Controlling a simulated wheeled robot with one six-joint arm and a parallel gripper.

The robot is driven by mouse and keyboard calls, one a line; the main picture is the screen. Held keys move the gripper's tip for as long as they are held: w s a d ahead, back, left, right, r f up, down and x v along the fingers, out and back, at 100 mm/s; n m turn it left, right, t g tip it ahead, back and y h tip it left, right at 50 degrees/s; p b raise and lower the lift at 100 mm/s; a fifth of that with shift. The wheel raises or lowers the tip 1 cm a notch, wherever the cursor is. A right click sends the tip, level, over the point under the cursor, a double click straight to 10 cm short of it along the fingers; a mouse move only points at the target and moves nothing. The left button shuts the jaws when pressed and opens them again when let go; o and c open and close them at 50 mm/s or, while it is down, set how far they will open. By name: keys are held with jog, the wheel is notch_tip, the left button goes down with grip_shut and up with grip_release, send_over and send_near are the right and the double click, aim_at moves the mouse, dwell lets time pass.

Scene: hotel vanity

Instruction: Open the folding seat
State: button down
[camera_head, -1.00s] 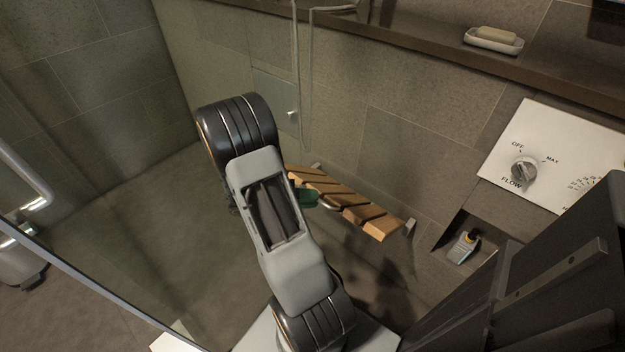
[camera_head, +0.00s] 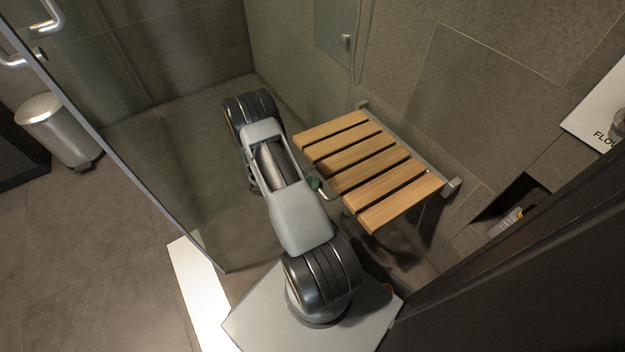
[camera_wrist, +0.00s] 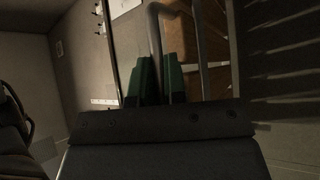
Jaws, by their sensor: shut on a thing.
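The folding seat (camera_head: 370,165) has wooden slats on a metal frame and is fixed to the shower wall along its right side. In the head view its slatted face shows broadly from above and looks roughly level. My gripper (camera_head: 315,184) is at the seat's left front edge, with its green fingers partly hidden by my arm. In the wrist view my gripper (camera_wrist: 158,78) has its green fingers on either side of a curved metal bar (camera_wrist: 154,35) of the seat. The fingers are shut on this bar. The seat's underside is mostly hidden in the head view.
A glass panel edge (camera_head: 135,185) runs along the left of the shower. A metal bin (camera_head: 62,132) stands beyond it. A wall niche (camera_head: 505,205) with a bottle (camera_head: 507,222) is right of the seat. Shower floor (camera_head: 180,135) left of my arm is clear.

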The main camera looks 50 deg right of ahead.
jog(key=shift+d+f, duration=0.25)
jog(key=shift+f, duration=0.15)
jog(key=c, duration=1.2)
grip_release()
jog(key=shift+a, duration=0.1)
jog(key=shift+o, duration=0.2)
jog(key=shift+w, duration=0.1)
